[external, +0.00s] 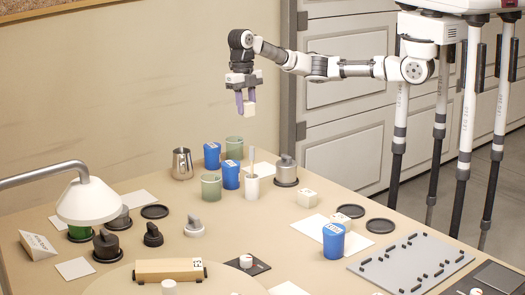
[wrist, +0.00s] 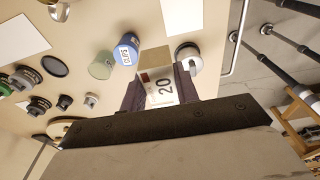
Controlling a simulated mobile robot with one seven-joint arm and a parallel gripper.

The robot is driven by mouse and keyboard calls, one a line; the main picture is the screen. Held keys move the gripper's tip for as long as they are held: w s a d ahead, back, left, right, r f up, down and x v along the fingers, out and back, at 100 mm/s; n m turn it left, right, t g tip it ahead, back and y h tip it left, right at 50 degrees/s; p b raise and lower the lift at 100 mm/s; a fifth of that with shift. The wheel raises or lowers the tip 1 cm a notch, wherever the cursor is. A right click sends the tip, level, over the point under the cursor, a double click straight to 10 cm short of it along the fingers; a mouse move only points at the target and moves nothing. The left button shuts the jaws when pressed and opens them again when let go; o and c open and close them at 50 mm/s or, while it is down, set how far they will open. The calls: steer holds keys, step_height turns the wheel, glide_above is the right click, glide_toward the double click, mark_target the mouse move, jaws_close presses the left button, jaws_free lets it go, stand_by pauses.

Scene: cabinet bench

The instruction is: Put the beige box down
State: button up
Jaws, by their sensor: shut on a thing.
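The beige box (external: 249,109) is a small pale block held between the purple fingers of my gripper (external: 245,97). It hangs high above the far part of the bench (external: 130,187), touching nothing below. In the wrist view the box (wrist: 160,93) shows a face marked "20" between the two dark fingers of my gripper (wrist: 160,84). My gripper is shut on it and points down. Part of the box's sides is hidden by the fingers.
A lamp (external: 88,201) overhangs the left. Bare bench shows between items.

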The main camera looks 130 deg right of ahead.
steer(key=w+a+b, duration=0.2)
steer(key=w+a, duration=0.6)
steer(key=a, duration=0.1)
steer(key=b, duration=0.3)
glide_above(288, 241)
steer(key=f, duration=0.6)
steer(key=f+p, duration=0.1)
steer(key=f, duration=1.3)
steer(key=shift+d+f+p, duration=0.2)
steer(key=shift+d+p, duration=0.1)
steer(key=shift+p, duration=0.05)
steer(key=shift+f, duration=0.15)
steer(key=o, duration=1)
